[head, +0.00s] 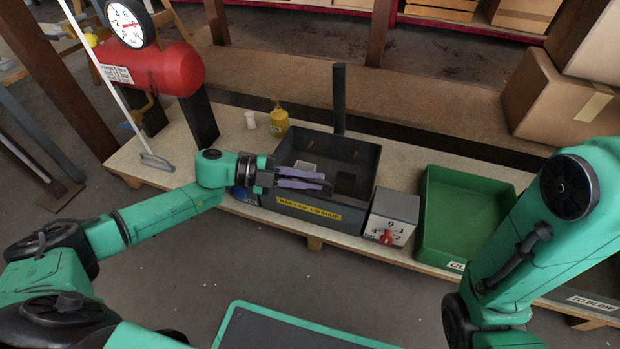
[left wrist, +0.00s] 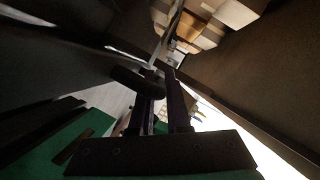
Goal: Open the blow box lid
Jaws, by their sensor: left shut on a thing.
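The blow box (head: 355,205) is a dark grey box with a yellow label on its front, in the middle of the bench in the head view. Its dark inside or top shows a small light patch and a dark square. I cannot clearly tell the lid from the box. My left gripper (head: 303,182) reaches in from the left over the box's front part, its purple fingers close together. It also shows in the left wrist view (left wrist: 164,92), where a short dark bar (left wrist: 138,83) lies at the fingers, with dark walls on both sides. My right gripper is out of view.
A dark post (head: 339,95) rises behind the box. A grey dial box with a red knob (head: 387,238) and a green tray (head: 460,215) stand to its right. Bare floor lies in front.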

